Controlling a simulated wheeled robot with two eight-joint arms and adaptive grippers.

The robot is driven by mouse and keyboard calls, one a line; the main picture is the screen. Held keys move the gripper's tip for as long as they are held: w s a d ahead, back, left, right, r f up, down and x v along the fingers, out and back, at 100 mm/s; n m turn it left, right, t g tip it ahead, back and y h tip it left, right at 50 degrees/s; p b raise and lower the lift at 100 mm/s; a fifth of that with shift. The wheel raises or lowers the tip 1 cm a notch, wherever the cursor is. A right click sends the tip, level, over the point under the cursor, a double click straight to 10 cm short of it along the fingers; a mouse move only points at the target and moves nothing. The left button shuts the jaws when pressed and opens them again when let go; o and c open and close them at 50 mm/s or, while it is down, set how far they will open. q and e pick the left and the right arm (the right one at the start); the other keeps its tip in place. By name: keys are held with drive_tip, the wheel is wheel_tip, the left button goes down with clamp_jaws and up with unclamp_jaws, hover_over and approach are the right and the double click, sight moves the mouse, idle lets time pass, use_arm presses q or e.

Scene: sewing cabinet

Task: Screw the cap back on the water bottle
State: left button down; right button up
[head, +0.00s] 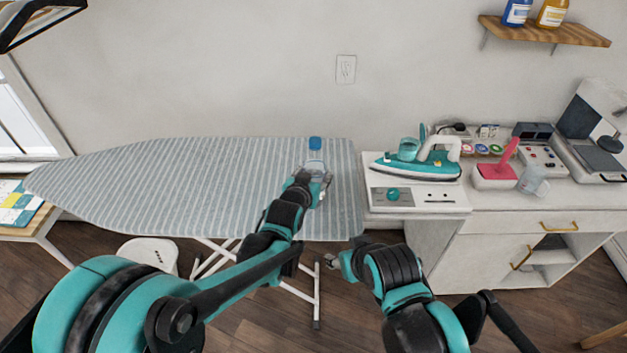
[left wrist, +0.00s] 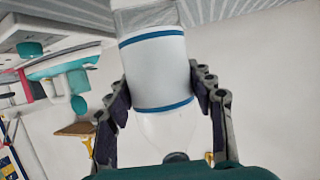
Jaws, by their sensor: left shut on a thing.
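The water bottle (head: 315,158) stands upright on the striped ironing board near its right end, with a blue cap (head: 315,143) showing at its top. I cannot tell whether the cap is screwed tight. My left gripper (head: 312,180) is shut on the bottle from the front. The left wrist view shows the bottle's white label with blue bands (left wrist: 158,72) between the fingers of the left gripper (left wrist: 160,90); the cap is not clearly visible there. My right gripper (head: 335,262) is low in front of the board, away from the bottle; its fingers are too small to judge.
The ironing board (head: 150,185) is otherwise clear. A shelf (head: 545,30) hangs at the upper right. A white stool (head: 148,252) is below the board.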

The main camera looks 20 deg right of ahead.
use_arm(q)
wheel_tip(320, 180, down, 2)
drive_tip(key=shift+b, duration=0.35)
drive_tip(key=shift+d+f, duration=0.1)
drive_tip(key=shift+f, duration=0.05)
use_arm(e)
drive_tip(key=shift+w+f, duration=0.2)
drive_tip(key=shift+f, duration=0.55)
use_arm(q)
drive_tip(key=c, duration=0.6)
unclamp_jaws()
use_arm(e)
drive_tip(key=shift+d+f, duration=0.1)
